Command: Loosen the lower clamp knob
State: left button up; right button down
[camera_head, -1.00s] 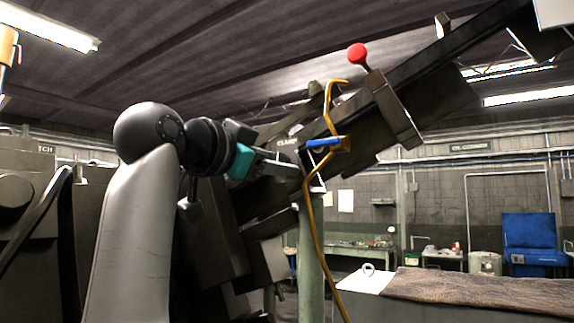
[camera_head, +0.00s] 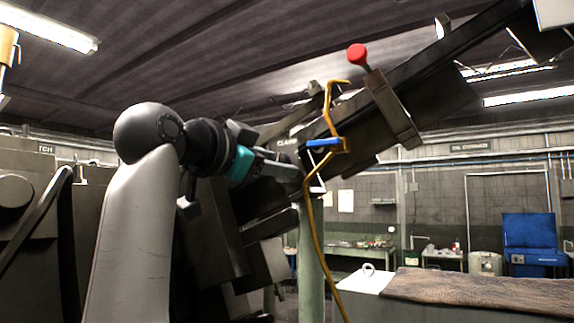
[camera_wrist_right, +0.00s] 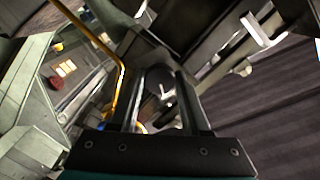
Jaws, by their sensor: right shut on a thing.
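My right gripper (camera_head: 296,172) reaches from the left to the underside of the tilted dark beam (camera_head: 440,62). In the right wrist view its two fingers (camera_wrist_right: 159,86) stand on both sides of a dark round knob (camera_wrist_right: 160,82), with a small light mark on its face. The gripper is shut on this knob, which I take to be the lower clamp knob. The fingers hide the knob in the head view. My left gripper is not in view.
A blue handle (camera_head: 322,143) and a bent yellow rod (camera_head: 313,225) are close to the right of the fingertips. A red ball lever (camera_head: 357,55) stands higher on the beam. A green post (camera_head: 311,265) is below. A brown mat (camera_head: 480,290) lies at lower right.

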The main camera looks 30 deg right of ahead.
jog(key=m, duration=0.7)
dwell(0.3)
jog(key=shift+c, duration=1.2)
grip_release()
jog(key=v, duration=0.8)
